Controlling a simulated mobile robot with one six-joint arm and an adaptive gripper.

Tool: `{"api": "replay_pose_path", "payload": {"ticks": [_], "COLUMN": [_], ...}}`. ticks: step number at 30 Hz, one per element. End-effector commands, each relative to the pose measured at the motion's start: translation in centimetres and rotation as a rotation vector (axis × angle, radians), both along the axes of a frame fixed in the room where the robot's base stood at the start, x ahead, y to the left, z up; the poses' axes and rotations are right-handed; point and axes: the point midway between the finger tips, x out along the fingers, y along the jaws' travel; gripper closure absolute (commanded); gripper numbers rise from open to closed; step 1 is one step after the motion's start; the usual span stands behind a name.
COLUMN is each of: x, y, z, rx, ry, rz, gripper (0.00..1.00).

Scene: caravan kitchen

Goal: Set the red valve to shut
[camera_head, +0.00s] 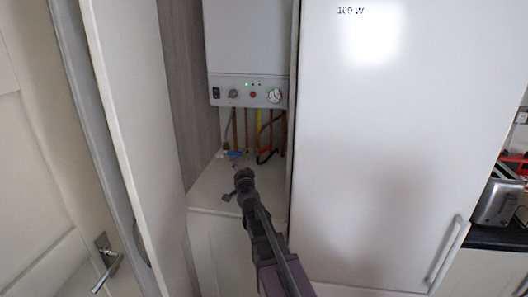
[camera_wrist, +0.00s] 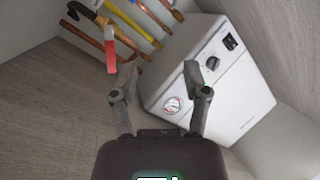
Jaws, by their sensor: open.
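The red valve handle (camera_wrist: 111,56) shows in the wrist view as a red lever at the upper left, by the copper pipes. It looks roughly lengthwise in the picture, and its pipe fitting is partly cut off. My gripper (camera_wrist: 165,86) is open and empty, its fingers spread. The left fingertip appears close beside the lever's lower end; I cannot tell the depth between them. In the head view my gripper (camera_head: 242,178) is low in the cupboard, in front of the pipes. I cannot make out the red lever there.
The white boiler (camera_head: 247,92) hangs above the pipes; it also fills the right of the wrist view (camera_wrist: 220,90). A blue handle (camera_head: 235,153) sits among the pipes. An open cupboard door (camera_head: 135,130) is at left, a white fridge-like panel (camera_head: 400,150) at right.

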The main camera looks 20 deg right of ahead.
Motion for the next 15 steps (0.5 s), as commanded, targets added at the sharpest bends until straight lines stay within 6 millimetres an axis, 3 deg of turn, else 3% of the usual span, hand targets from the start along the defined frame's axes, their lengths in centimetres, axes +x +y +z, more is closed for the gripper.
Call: {"api": "replay_pose_path", "payload": {"ticks": [6, 10, 15], "x": [0.5, 0.2, -0.1], "y": [-6.1, -8.3, -9.4], "z": [-0.3, -0.8, -1.1], "rx": [0.109, 0.153, 0.176], "ry": [-0.05, -0.053, -0.05], "rz": [-0.257, -0.359, -0.415], "gripper": [0.4, 0.4, 0.4]}}
